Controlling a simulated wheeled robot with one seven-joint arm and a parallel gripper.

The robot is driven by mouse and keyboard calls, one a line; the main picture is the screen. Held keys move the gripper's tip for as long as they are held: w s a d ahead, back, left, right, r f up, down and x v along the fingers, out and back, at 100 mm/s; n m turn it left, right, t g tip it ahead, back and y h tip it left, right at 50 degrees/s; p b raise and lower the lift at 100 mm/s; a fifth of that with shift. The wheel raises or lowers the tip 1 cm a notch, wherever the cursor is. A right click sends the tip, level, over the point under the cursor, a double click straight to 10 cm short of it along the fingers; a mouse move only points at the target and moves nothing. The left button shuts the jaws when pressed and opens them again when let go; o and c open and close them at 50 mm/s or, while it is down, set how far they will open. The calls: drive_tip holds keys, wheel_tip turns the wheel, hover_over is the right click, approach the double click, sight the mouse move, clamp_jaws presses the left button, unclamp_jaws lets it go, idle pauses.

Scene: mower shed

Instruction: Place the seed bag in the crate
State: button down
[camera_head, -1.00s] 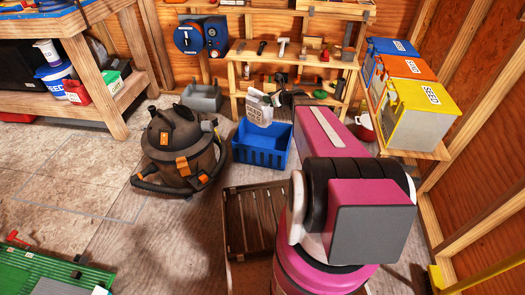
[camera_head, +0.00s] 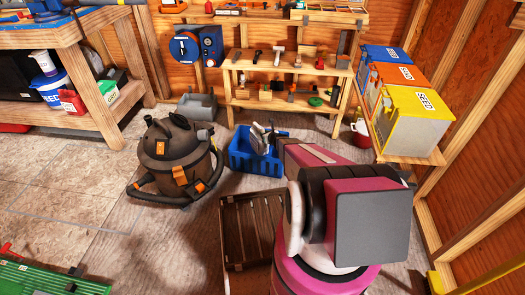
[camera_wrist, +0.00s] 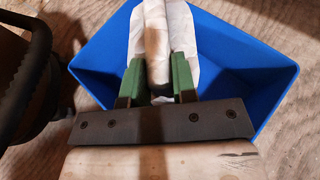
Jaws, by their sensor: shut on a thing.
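The blue crate (camera_head: 250,167) stands on the floor beside the vacuum, and it fills much of the wrist view (camera_wrist: 235,50). The white seed bag (camera_head: 257,140) is at the crate's opening in the head view, mostly hidden behind my gripper (camera_head: 271,138) and the crate's rim. In the wrist view the bag (camera_wrist: 205,50) hangs between the green fingers of my gripper (camera_wrist: 158,75), inside the crate's outline. My gripper is shut on the bag. I cannot tell whether the bag touches the crate's bottom.
A dark shop vacuum (camera_head: 178,160) stands just left of the crate. A brown slatted wooden crate (camera_head: 248,230) is in front of it. A shelf (camera_head: 285,105) with tools is behind, and a grey bin (camera_head: 197,107) is at the back left. Bare floor lies at the left.

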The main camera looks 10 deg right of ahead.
wheel_tip(320, 180, down, 8)
drive_tip(key=shift+r, duration=0.25)
drive_tip(key=shift+f, duration=0.1)
drive_tip(key=c, duration=0.9)
unclamp_jaws()
drive_tip(key=shift+f, duration=0.1)
